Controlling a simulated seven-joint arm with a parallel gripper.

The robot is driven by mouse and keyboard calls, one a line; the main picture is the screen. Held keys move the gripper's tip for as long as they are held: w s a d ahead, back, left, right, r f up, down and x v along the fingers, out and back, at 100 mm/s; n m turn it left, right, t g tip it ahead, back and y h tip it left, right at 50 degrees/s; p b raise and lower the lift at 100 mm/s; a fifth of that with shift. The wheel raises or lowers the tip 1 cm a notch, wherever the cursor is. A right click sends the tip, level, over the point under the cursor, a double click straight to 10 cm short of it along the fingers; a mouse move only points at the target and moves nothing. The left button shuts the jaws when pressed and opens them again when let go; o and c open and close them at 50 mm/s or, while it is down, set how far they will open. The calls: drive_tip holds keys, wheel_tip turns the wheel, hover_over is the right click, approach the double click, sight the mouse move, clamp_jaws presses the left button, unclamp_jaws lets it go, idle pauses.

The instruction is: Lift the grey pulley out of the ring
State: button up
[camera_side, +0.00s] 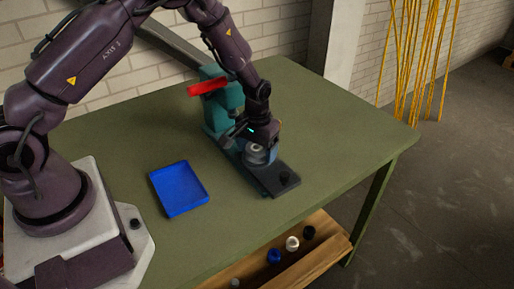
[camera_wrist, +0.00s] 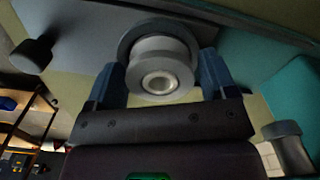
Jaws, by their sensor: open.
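The grey pulley (camera_wrist: 161,74) is a pale grey spool with a hole through its middle. In the wrist view it sits between the two fingers of my gripper (camera_wrist: 160,87), which stand apart on its left and right. A darker ring (camera_wrist: 128,42) shows around the pulley's far end. In the side view my gripper (camera_side: 259,146) is low over the chassis, and the pulley (camera_side: 257,149) shows just beneath it, partly covered. I cannot tell whether the fingers touch the pulley.
The dark chassis plate (camera_side: 284,183) carries a black knob (camera_side: 285,177) at its front end and a teal block (camera_side: 222,107) with a red bar (camera_side: 207,87) at its back. A blue tray (camera_side: 180,188) lies empty to the left on the green table (camera_side: 335,130).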

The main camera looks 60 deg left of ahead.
drive_tip(key=c, duration=0.7)
drive_tip(key=shift+r, duration=3.55)
